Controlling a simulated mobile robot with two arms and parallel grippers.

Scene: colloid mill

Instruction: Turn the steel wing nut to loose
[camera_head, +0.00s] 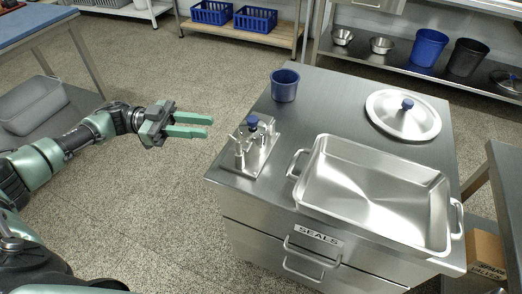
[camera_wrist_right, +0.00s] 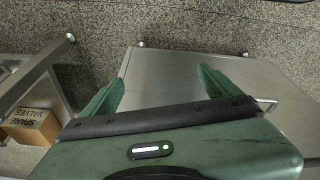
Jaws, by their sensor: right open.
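A small steel fixture (camera_head: 250,146) stands on a flat plate at the left edge of the steel cabinet top. It has a blue knob and several upright steel posts with wing-like tops. A steel wing nut (camera_head: 239,147) seems to be on its front left side, too small to make out clearly. My left gripper (camera_head: 209,126) is left of the fixture, apart from it, with its two green fingers spread and nothing between them. My right gripper (camera_wrist_right: 160,78) shows in the right wrist view, open and empty, above the cabinet. It is not visible in the head view.
A large steel tray (camera_head: 322,150) takes up the cabinet's front right. A blue cup (camera_head: 285,85) and a round lid with a blue knob (camera_head: 403,114) stand behind. The "SEALS" drawer (camera_head: 318,235) is shut. A cardboard box (camera_head: 486,252) sits at right. Floor space at left is clear.

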